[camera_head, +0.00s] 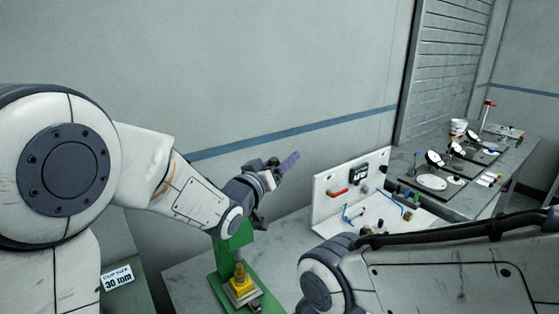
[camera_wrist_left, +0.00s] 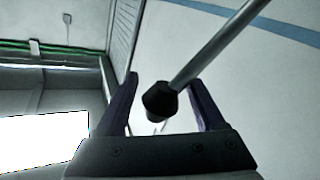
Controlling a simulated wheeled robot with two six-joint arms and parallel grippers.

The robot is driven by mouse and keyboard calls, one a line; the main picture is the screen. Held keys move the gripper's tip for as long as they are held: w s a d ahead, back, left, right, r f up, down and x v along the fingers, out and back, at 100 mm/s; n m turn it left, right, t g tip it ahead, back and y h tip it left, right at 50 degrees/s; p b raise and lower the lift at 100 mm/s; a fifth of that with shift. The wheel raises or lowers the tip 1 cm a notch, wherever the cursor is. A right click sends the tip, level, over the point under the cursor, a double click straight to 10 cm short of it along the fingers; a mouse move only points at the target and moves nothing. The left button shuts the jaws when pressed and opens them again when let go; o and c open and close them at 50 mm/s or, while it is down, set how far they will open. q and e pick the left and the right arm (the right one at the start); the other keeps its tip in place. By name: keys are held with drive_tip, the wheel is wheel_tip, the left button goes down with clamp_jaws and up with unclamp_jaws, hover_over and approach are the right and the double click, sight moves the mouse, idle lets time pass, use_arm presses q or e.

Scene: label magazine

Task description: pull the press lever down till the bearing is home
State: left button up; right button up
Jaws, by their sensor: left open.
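The green press (camera_head: 235,250) stands on the bench below my left forearm, partly hidden by it. A yellow part (camera_head: 240,284) sits low in the press; I cannot make out the bearing there. In the left wrist view the press lever is a grey metal rod (camera_wrist_left: 215,45) ending in a black knob (camera_wrist_left: 160,100). My left gripper (camera_head: 287,164) is raised above the press. In the left wrist view its dark purple fingers (camera_wrist_left: 163,80) are open, one on each side of the knob, with gaps visible. The lever is hard to see in the head view. My right gripper is out of view.
A white panel fixture (camera_head: 324,205) with small coloured parts stands right of the press. Behind it a grey bench (camera_head: 480,190) carries round dishes and a white tub (camera_head: 458,128). My right arm crosses the lower right.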

use_arm(q)
clamp_jaws()
drive_tip(key=shift+f, duration=0.1)
idle(1.2)
